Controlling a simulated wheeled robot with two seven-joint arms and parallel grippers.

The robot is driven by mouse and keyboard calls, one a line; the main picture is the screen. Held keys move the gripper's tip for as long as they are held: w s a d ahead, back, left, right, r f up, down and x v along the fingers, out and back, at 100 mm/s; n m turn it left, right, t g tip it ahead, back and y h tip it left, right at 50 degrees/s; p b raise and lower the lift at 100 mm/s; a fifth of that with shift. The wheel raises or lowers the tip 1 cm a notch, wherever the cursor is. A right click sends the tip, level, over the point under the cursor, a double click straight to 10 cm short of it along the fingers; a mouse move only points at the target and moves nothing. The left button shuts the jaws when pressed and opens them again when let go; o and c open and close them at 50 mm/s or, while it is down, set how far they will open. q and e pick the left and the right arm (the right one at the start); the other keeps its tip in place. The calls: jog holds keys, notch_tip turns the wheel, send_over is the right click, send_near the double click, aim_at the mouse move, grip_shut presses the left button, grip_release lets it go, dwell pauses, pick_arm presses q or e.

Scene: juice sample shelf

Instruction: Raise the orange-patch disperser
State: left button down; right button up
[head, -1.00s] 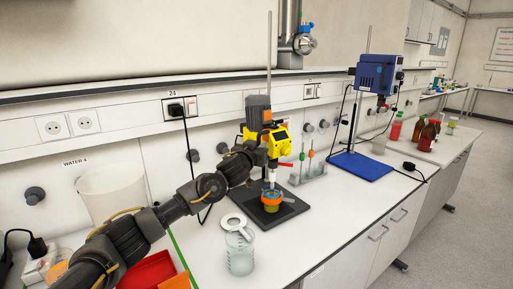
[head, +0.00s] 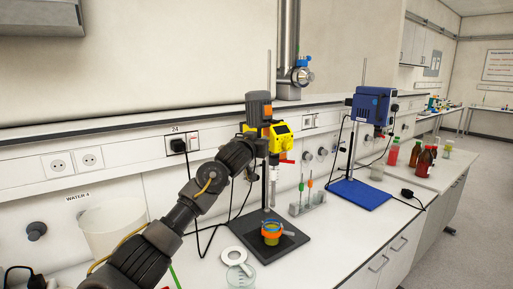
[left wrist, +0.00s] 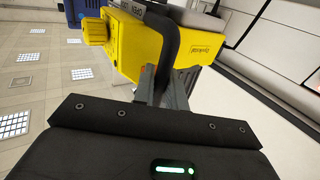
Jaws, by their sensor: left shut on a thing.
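The orange-patch disperser (head: 282,130) has a yellow body and a grey motor, and it sits high on its upright stand rod. My left gripper (head: 257,150) reaches it from the left. In the left wrist view the yellow body (left wrist: 135,45) fills the upper middle, and the fingers (left wrist: 163,88) are shut on its black handle (left wrist: 173,45). My right gripper is out of view.
A blue device (head: 374,106) on a blue-based stand is to the right. A tube rack (head: 308,203), a beaker (head: 240,275) with a white ring (head: 234,256), and a white bucket (head: 112,228) stand nearby. Brown and red bottles (head: 424,162) are farther right. The front right bench is clear.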

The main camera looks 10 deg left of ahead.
pick_arm(q)
jog(key=shift+r, duration=0.95)
jog(key=shift+a+r, duration=0.1)
jog(key=shift+r+p, duration=0.15)
jog(key=shift+p, duration=0.15)
jog(key=c, duration=1.5)
grip_release()
jog(key=shift+c, duration=0.2)
jog(key=shift+f, duration=0.2)
jog(key=shift+f, duration=0.15)
